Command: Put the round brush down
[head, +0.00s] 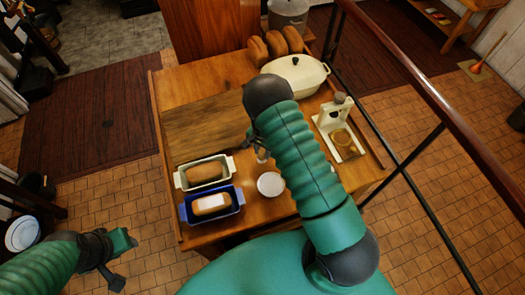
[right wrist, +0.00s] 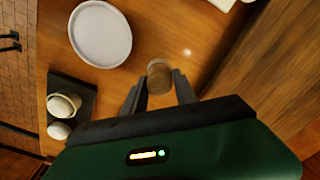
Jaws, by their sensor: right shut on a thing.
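In the right wrist view, the round brush (right wrist: 159,76) shows as a short brownish round piece between the two fingers of my right gripper (right wrist: 160,92). The fingers are shut on it, over the wooden table top. The brush's lower part is hidden or blurred, and I cannot tell whether it touches the table. In the head view, my right gripper (head: 260,147) is mostly hidden by its own arm, above the middle of the table (head: 185,90). My left gripper (head: 123,260) is off the table at the lower left, and its jaw opening is unclear.
A white dish (head: 270,184) lies close to the right gripper. A cream loaf tin (head: 180,181) and a blue loaf tin (head: 188,212) stand at the front left. A lidded white pot (head: 296,73) and a white stand (head: 341,136) are on the right. The table's left middle is clear.

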